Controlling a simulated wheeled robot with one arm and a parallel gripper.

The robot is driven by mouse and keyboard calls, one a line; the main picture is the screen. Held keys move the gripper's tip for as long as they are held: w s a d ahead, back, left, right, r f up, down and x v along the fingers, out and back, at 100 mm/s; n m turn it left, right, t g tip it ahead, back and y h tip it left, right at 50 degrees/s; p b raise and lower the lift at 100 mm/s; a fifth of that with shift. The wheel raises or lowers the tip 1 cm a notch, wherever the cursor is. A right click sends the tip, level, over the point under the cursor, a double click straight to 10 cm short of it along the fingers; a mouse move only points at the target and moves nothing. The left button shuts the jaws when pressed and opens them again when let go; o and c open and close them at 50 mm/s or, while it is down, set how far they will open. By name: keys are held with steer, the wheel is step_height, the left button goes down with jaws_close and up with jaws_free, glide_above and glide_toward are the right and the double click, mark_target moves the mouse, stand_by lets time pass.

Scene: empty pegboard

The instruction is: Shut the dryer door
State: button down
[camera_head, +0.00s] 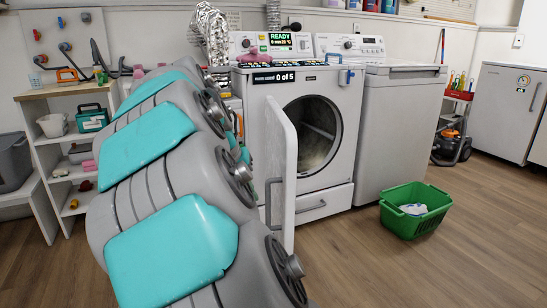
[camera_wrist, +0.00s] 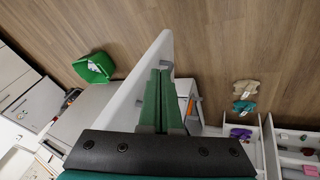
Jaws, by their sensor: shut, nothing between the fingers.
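The white dryer (camera_head: 325,120) stands against the back wall, and its round drum opening shows. Its white door (camera_head: 284,165) stands open, swung out toward me and seen nearly edge-on, with a grey bar handle (camera_head: 270,203) on its left face. My arm covers the area left of the door, and my gripper is hidden in the head view. In the wrist view, the green fingers of my gripper (camera_wrist: 161,74) are together and empty. They lie close along the right side of the door (camera_wrist: 138,85); whether they touch it is unclear.
A green basket (camera_head: 412,212) with white cloth stands on the floor right of the dryer; it also shows in the wrist view (camera_wrist: 94,68). A white top-lid appliance (camera_head: 398,125) adjoins the dryer. Shelves (camera_head: 62,150) stand at left. The wooden floor in front is mostly clear.

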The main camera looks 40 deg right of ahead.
steer(key=w+d+r+h+p, duration=0.2)
steer(key=w+d+r+p, duration=0.1)
steer(key=w+r, duration=0.45)
glide_toward(284, 180)
step_height(284, 180, down, 3)
steer(key=w, duration=0.1)
steer(key=shift+s+d+f+t, duration=0.15)
steer(key=shift+s+d, duration=0.2)
steer(key=shift+d, duration=0.3)
steer(key=shift+s+d+f+t, duration=0.15)
steer(key=shift+s+d, duration=0.15)
steer(key=shift+d, duration=0.35)
